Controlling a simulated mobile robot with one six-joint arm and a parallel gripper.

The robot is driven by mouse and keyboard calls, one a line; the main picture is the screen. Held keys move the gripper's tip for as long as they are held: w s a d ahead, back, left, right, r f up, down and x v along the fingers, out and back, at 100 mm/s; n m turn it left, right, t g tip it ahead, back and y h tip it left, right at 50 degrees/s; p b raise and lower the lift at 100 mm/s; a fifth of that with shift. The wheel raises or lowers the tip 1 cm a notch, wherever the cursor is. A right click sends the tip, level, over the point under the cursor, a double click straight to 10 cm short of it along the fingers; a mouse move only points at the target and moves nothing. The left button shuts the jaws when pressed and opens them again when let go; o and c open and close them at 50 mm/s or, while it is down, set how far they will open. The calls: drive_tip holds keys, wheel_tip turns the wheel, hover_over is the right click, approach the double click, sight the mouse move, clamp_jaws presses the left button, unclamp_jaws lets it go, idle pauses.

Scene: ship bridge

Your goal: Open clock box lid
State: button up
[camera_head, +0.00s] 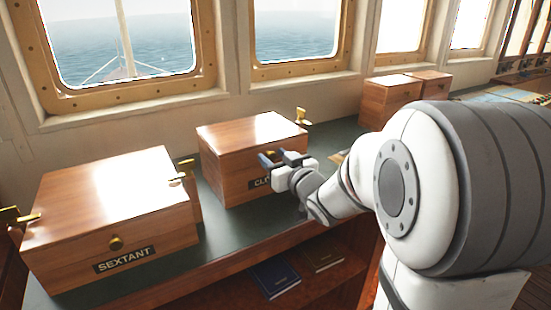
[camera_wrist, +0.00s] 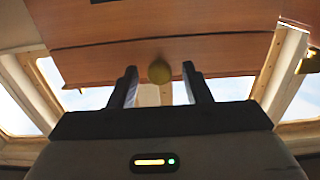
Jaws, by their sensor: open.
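The clock box (camera_head: 240,140) is a wooden box with its lid shut, standing on the dark green counter in the middle of the head view. Its front label (camera_head: 260,182) reads "CLO", the rest hidden behind my gripper. My gripper (camera_head: 282,157) is at the box's front, near the lid's front edge. In the wrist view the box front (camera_wrist: 200,55) fills the top, and a round brass knob (camera_wrist: 159,72) appears between the two open fingers (camera_wrist: 160,85). I cannot tell whether the fingers touch it. In the head view the knob is hidden.
The sextant box (camera_head: 110,215) stands shut at left on the counter (camera_head: 225,235). Two smaller wooden boxes (camera_head: 390,98) stand at the back right. Brass fittings (camera_head: 301,117) stick up beside the clock box. Books (camera_head: 275,278) lie on the shelf below. Windows (camera_head: 120,40) line the wall behind.

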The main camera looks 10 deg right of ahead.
drive_tip(key=shift+c, duration=0.5)
clamp_jaws()
